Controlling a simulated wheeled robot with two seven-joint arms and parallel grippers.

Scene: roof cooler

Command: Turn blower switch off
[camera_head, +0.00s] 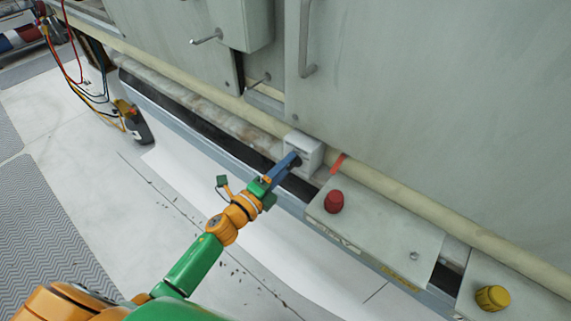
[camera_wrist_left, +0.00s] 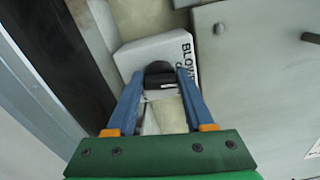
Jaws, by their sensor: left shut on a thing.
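The blower switch is a small pale box (camera_head: 304,145) on the lower ledge of the large cabinet. In the left wrist view its white face (camera_wrist_left: 145,50) carries partly hidden black lettering that begins "BLOW". A black knob (camera_wrist_left: 159,70) sticks out of the box. My left gripper (camera_head: 296,160) reaches the box from the lower left, and its blue fingers (camera_wrist_left: 160,80) are shut on the knob, one on each side. In the head view the fingers mostly hide the knob. My right gripper is in neither view.
A red knob (camera_head: 334,201) stands on a grey panel right of the switch, with a yellow knob (camera_head: 492,297) farther right. A cabinet handle (camera_head: 306,40) juts out above. A meter with coloured leads (camera_head: 133,122) is at the left.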

